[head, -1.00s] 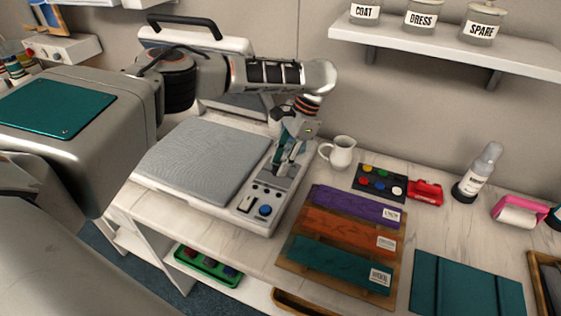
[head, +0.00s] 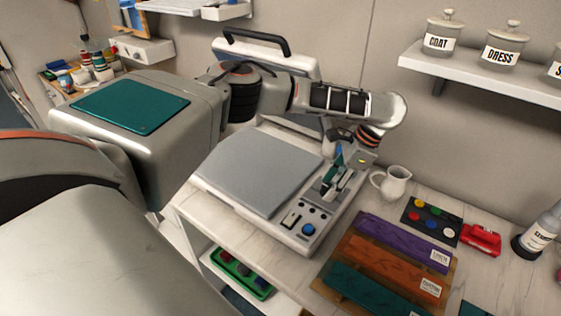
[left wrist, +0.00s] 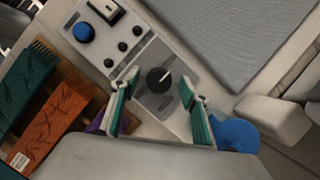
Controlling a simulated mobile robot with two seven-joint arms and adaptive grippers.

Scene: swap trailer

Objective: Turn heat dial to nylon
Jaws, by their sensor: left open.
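The heat press (head: 262,170) stands on the counter with its lid raised and its grey pad bare. The heat dial (left wrist: 158,79) is a black round knob with a white pointer, set on a grey panel. In the left wrist view the pointer aims to the upper right. The labels around it are too small to read. My left gripper (head: 337,180) is over this panel and hides the dial in the head view. Its green-padded fingers (left wrist: 165,90) are open, one on each side of the dial, with visible gaps. My right gripper is not in view.
A blue button (head: 308,229) and a switch sit on the press's front panel. A white jug (head: 391,183) stands close right of the press. Purple, orange and teal fabric pieces lie on a wooden board (head: 452,290) in front. A shelf with jars (head: 442,36) hangs at upper right.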

